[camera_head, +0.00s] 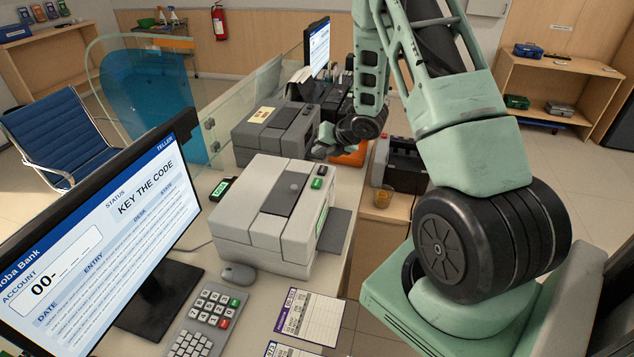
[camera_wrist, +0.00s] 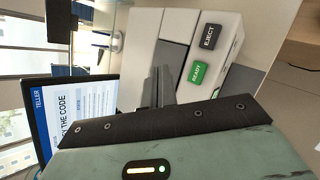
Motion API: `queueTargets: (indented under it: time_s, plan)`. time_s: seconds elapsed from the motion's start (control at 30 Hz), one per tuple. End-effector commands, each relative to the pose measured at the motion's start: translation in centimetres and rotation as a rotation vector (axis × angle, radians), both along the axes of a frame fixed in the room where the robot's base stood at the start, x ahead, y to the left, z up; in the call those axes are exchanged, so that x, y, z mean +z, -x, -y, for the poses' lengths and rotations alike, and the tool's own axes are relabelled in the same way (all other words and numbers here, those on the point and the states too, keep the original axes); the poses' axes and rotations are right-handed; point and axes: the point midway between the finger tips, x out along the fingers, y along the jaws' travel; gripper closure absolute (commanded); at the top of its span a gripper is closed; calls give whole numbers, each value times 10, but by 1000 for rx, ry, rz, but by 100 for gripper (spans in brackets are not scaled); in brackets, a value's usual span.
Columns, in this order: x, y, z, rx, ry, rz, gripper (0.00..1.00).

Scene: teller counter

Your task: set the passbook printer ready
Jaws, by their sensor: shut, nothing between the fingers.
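The passbook printer (camera_head: 262,215) is a light grey box on the counter, with a dark grey strip on top and a small green display on its front. Its green READY button (camera_wrist: 200,72) and dark EJECT button (camera_wrist: 210,37) stand on the top; both also show small in the head view. The teller monitor (camera_head: 100,235) reads "KEY THE CODE", with account "00-" followed by blanks. The keypad (camera_head: 215,304) lies in front of it. My gripper (camera_head: 322,148) is shut and empty, beyond the printer; its fingers (camera_wrist: 163,85) show in the wrist view, apart from the buttons.
A darker grey machine (camera_head: 276,130) stands behind the printer. A small black device with a green label (camera_head: 222,188) and a mouse (camera_head: 237,274) lie near the printer. Printed cards (camera_head: 310,317) lie at the counter's front. An amber cup (camera_head: 382,197) stands right. A glass screen borders the left.

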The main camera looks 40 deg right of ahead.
Motion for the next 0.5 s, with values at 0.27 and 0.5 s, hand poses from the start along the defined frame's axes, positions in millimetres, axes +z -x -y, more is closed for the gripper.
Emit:
queueTargets:
  time_s: [0.27, 0.5]
  plan:
    - [-23, 0, 0, -1, -2, -1, 100]
    - [-56, 0, 0, -1, -2, -1, 100]
